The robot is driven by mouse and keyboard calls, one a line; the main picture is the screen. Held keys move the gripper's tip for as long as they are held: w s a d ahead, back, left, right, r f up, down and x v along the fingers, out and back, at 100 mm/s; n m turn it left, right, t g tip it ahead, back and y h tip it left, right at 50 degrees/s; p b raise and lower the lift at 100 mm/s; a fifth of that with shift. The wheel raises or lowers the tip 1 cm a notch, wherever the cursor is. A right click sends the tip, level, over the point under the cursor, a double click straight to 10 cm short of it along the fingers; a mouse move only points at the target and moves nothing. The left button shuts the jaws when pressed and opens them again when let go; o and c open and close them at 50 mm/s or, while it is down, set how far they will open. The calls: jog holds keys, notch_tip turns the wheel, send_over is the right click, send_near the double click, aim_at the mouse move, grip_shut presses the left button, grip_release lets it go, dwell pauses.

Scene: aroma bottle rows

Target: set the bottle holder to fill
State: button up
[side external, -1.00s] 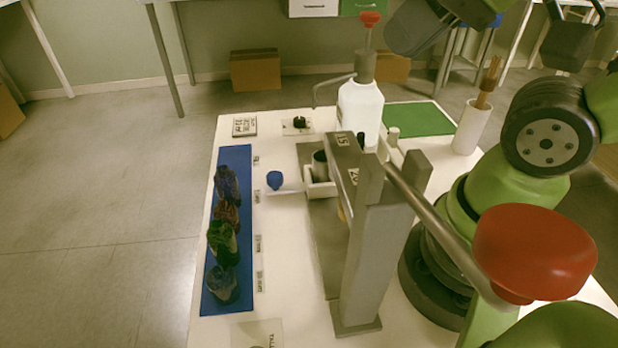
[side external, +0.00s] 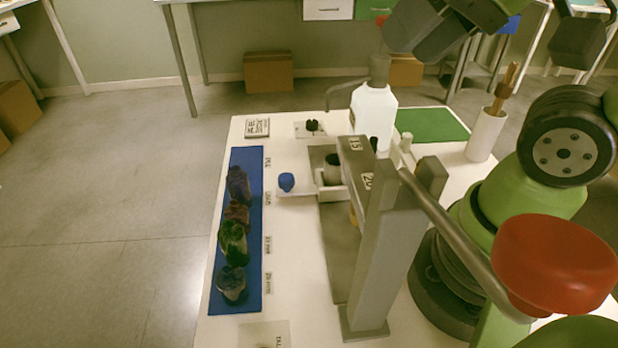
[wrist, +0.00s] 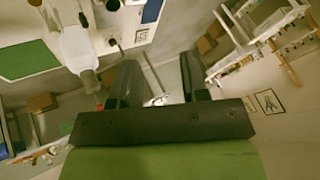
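A small white bottle holder (side external: 329,192) sits at the steel press stand (side external: 377,245), with a small grey bottle (side external: 333,168) in it. A white strip (side external: 296,193) reaches left from the holder, and a blue cap (side external: 287,182) stands on or beside it. The press head hides part of the holder's right side. My gripper (side external: 410,28) is high at the top of the side view, by the pump bottle's top and away from the holder. In the wrist view my gripper (wrist: 158,64) has its fingers apart with nothing between them.
A white pump bottle (side external: 373,118) stands behind the press. The press lever ends in a large red knob (side external: 555,265) at the front right. A cup of sticks (side external: 485,135) stands right. A green mat (side external: 432,124) lies behind.

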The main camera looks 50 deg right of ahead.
jog(key=shift+o, duration=1.2)
jog(key=w+f+m+g, duration=0.1)
jog(key=w+m+g, duration=0.1)
jog(key=w, duration=0.4)
jog(key=shift+w+d+m, duration=0.15)
jog(key=shift+d+m, duration=0.05)
jog(key=shift+m, duration=0.5)
jog(key=m+g+y, duration=0.3)
jog(key=m+g, duration=0.2)
jog(key=m, duration=0.5)
send_over(287, 177)
jog(key=d, duration=0.4)
notch_tip(287, 177, down, 18)
jog(key=shift+h, duration=0.3)
jog(key=x, duration=1)
jog(key=shift+r, duration=0.1)
jog(key=shift+c, duration=0.5)
grip_shut()
jog(key=w+d, duration=0.6)
jog(key=w, duration=0.1)
jog(key=shift+w+d, duration=0.1)
jog(key=shift+d, duration=0.2)
jog(key=shift+w+d, duration=0.55)
jog(key=shift+d, duration=0.1)
